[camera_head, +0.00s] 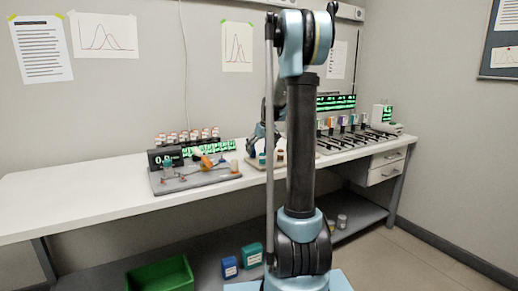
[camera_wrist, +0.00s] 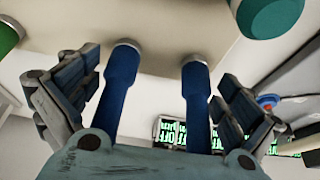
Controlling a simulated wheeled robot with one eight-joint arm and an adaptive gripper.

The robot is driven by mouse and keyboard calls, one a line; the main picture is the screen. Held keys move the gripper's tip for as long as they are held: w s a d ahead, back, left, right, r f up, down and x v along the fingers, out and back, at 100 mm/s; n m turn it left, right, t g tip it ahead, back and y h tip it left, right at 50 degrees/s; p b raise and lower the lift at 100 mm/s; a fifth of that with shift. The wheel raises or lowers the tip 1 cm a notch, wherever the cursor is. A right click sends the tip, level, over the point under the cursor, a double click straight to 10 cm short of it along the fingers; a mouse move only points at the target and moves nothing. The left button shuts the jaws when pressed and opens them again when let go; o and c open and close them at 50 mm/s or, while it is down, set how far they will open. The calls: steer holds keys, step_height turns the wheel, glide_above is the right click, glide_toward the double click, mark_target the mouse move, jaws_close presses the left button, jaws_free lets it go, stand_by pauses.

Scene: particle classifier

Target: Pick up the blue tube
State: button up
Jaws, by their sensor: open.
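In the wrist view two blue tube-shaped things show between my fingers: a left one (camera_wrist: 120,85) and a right one (camera_wrist: 196,95). Each has a greyish end near the edge of a beige slab (camera_wrist: 165,25), and their lower ends are hidden behind my gripper's palm. I cannot tell which is the blue tube meant. My gripper (camera_wrist: 160,70) is open, with one finger at either side of the pair and a visible gap to each. In the head view my gripper (camera_head: 257,137) is small, above the tray area and partly behind my arm; no blue tube is clear there.
In the wrist view a teal round thing (camera_wrist: 268,14) and a green one (camera_wrist: 6,36) are near the slab. In the head view a grey instrument board (camera_head: 200,182) stands on the white bench (camera_head: 90,192), left of my arm. A rack (camera_head: 350,138) is right. The bench's left end is clear.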

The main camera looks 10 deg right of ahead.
steer(key=c, duration=0.8)
step_height(320, 180, up, 10)
